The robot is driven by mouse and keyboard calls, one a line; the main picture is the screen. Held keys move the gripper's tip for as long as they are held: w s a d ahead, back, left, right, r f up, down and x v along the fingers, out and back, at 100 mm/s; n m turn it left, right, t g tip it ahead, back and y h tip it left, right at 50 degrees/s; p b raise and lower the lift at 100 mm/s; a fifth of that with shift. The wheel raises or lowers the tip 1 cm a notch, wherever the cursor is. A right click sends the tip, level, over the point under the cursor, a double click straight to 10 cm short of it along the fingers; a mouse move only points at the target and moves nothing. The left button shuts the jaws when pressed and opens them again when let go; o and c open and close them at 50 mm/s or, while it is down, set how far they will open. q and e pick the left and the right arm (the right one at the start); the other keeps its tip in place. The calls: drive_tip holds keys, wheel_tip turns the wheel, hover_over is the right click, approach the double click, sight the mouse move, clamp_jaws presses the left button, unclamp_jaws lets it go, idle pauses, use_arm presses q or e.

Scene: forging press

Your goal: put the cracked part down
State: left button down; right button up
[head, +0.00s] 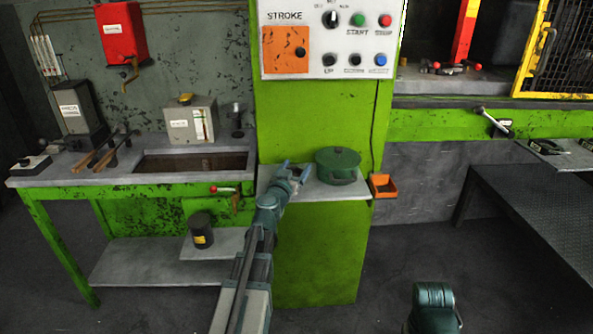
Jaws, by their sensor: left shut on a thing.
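My left gripper (294,171) is over the left part of a small grey shelf (342,190) on the front of the green press column. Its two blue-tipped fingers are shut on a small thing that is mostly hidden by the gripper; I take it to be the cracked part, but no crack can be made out. I cannot tell whether the thing touches the shelf. A dark green round pot (338,160) with a handle stands on the shelf, just right of the gripper.
An orange bin (383,186) hangs right of the shelf. A control panel (331,40) is above. Left is a green bench (60,180) with tongs and a recessed trough (190,163); a black can (201,230) stands below. A dark metal table (530,210) is at right.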

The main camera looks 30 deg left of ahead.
use_arm(q)
drive_tip(key=shift+f, duration=0.1)
drive_tip(key=shift+c, duration=1.6)
unclamp_jaws()
drive_tip(key=shift+f, duration=0.1)
drive_tip(key=o, duration=0.3)
